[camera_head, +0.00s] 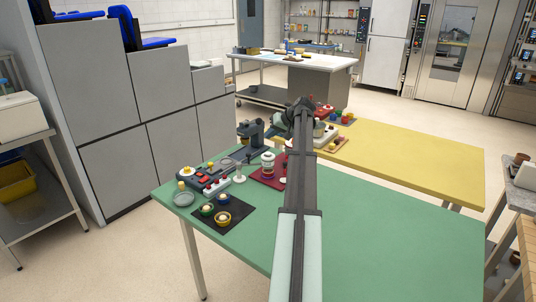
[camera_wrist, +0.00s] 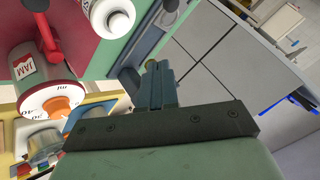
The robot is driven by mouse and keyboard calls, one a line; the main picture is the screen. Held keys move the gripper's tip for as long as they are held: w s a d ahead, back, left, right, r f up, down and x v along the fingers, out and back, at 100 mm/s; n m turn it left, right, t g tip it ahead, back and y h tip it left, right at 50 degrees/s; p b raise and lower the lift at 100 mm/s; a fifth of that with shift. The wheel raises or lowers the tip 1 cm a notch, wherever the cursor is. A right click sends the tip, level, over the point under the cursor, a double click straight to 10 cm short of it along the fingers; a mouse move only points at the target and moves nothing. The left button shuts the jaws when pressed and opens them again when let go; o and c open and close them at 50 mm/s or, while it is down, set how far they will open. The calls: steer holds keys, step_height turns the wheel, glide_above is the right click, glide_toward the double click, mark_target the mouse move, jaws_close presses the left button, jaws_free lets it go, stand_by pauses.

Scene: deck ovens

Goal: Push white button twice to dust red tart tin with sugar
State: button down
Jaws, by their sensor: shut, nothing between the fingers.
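On the green table in the head view, a grey device (camera_head: 193,177) carries red and white parts on top; I cannot tell which is the white button. In front, a dark mat (camera_head: 239,221) holds small tins: green (camera_head: 206,211), blue (camera_head: 228,199) and yellow (camera_head: 222,218). I cannot make out a red tart tin for sure. My arm crosses the head view's middle, and its end is not clear there.
A red mat (camera_head: 266,182) bears a red and white jar (camera_head: 267,164). A dark machine (camera_head: 251,138) stands behind the grey device. The yellow table (camera_head: 420,160) adjoins behind, with small items near its left end. The green table's right side (camera_head: 400,235) is clear.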

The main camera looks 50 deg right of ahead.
mark_target(270, 153)
steer(key=shift+r, duration=0.1)
step_height(270, 153, up, 4)
steer(key=shift+f, duration=0.15)
steer(key=shift+f, duration=0.2)
steer(key=shift+f, duration=4.2)
steer(key=shift+f, duration=0.2)
steer(key=shift+f, duration=0.25)
